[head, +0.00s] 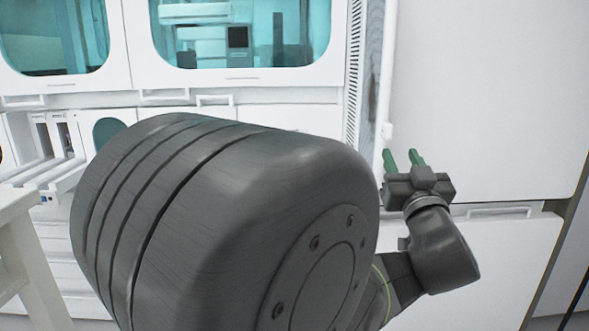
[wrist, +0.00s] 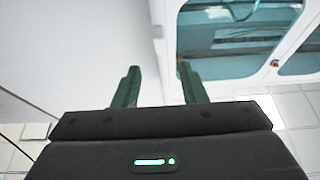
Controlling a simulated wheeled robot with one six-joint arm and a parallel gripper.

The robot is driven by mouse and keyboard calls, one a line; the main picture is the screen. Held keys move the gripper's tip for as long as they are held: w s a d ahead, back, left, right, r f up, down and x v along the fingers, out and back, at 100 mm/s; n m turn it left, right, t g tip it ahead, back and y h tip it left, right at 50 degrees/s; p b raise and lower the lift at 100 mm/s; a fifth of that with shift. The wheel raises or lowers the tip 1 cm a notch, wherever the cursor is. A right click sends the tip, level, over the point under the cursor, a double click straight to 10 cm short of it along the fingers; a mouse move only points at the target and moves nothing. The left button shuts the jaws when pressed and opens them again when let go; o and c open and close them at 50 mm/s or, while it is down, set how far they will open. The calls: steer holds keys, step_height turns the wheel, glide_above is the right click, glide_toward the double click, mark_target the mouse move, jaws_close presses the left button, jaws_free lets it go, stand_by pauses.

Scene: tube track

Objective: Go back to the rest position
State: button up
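My gripper (head: 402,160) is at the right of the head view, raised in front of the white cabinet face. Its two green fingers point up and stand apart with nothing between them. The wrist view shows the same open gripper (wrist: 160,86) with a clear gap between the fingers. The large dark rounded link of my own arm fills the middle of the head view and hides much of what lies behind it.
A white cabinet (head: 480,90) stands behind my gripper. Teal windows (head: 245,35) are at the upper left. A white rack (head: 55,160) and a white stand (head: 25,245) are at the left. The wrist view shows a teal window (wrist: 235,45) at upper right.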

mark_target(384, 130)
steer(key=x, duration=0.4)
steer(key=f+x, duration=0.1)
steer(key=x, duration=0.3)
steer(key=b+x, duration=0.1)
steer(key=x, duration=0.3)
steer(key=shift+w+f, duration=0.15)
steer(key=shift+w, duration=0.3)
